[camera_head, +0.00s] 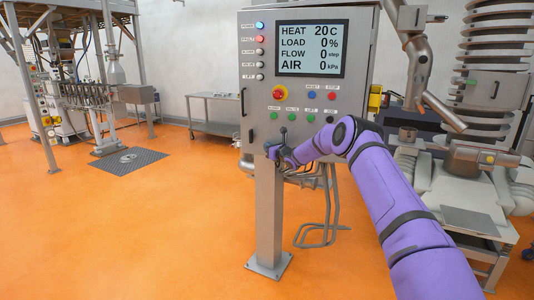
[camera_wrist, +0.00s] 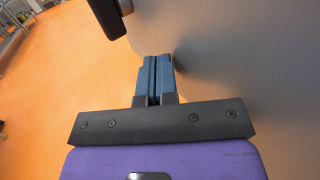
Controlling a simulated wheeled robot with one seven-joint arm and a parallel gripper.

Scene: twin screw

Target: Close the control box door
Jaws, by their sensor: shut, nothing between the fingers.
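The control box (camera_head: 262,90) is a grey metal cabinet on a post in the middle of the head view. Its front door carries a display, buttons and a red and yellow knob, with a dark handle (camera_head: 243,102) along the left edge. How far the door stands from the box is hard to tell. My gripper (camera_head: 282,136) is at the lower left part of the door, below the buttons. In the wrist view my gripper (camera_wrist: 157,60) has its blue fingers together and empty, beside a smooth grey panel (camera_wrist: 240,60). Contact cannot be told.
A black part (camera_wrist: 108,16) juts out at the top of the wrist view, near the fingers. The post (camera_head: 268,215) stands on the orange floor, with bent pipes (camera_head: 325,215) beside it. Machinery (camera_head: 480,160) fills the right.

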